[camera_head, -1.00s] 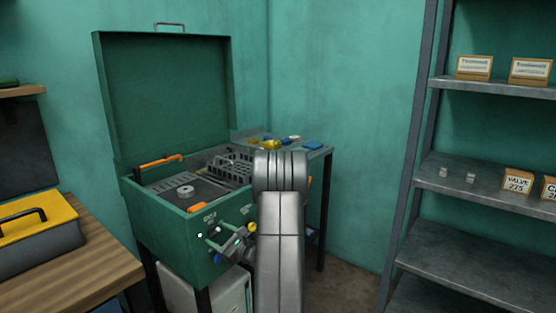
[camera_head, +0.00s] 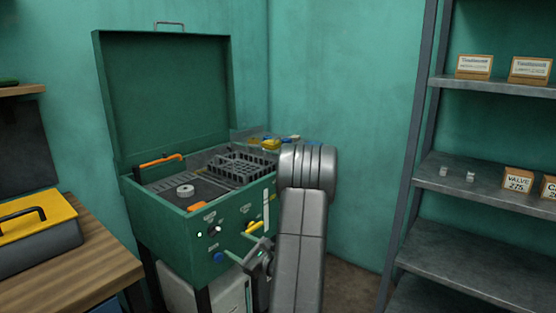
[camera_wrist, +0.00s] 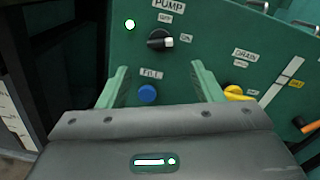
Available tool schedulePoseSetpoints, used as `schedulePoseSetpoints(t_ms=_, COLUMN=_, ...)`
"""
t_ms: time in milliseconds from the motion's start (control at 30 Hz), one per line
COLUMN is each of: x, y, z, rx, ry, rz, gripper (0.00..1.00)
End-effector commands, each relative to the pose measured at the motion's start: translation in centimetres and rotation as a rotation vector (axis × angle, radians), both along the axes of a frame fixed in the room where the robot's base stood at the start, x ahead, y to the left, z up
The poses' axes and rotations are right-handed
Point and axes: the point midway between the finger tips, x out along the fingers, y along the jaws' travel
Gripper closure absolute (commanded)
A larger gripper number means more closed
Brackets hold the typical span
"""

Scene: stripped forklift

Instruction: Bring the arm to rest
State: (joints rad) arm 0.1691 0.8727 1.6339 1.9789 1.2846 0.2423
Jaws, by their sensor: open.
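My gripper (camera_head: 241,256) is in front of the lower front panel of the green parts washer (camera_head: 165,205), with its green fingers apart and nothing between them. In the wrist view my gripper (camera_wrist: 161,80) points at the panel, with a blue button (camera_wrist: 147,94) showing between the fingers. The black pump knob (camera_wrist: 160,40) is above the fingers. A yellow drain handle (camera_wrist: 236,93) is just right of the right finger. My arm covers the right side of the washer in the head view.
The washer's lid (camera_head: 163,95) stands open. A wooden bench (camera_head: 70,250) with a yellow-lidded toolbox (camera_head: 40,235) is at left. A metal shelf (camera_head: 480,185) with small boxes stands at right. A white container (camera_head: 232,295) is under the washer. Open floor shows between washer and shelf.

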Motion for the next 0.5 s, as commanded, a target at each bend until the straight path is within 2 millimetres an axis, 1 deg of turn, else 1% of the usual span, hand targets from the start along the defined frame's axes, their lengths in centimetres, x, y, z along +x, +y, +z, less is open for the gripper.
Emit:
schedulePoseSetpoints(t_ms=33, x=-0.6, y=-0.9, z=0.0, rx=0.000, ry=0.000, rz=-0.003, gripper=0.40)
schedulePoseSetpoints(t_ms=267, x=-3.0, y=-3.9, z=0.0, rx=0.001, ry=0.002, rz=-0.003, gripper=0.40)
schedulePoseSetpoints(t_ms=300, x=-2.3, y=-2.8, z=0.0, rx=0.000, ry=0.000, rz=0.004, gripper=0.40)
schedulePoseSetpoints(t_ms=500, x=0.0, y=0.2, z=0.1, rx=0.000, ry=-0.002, rz=0.006, gripper=0.40)
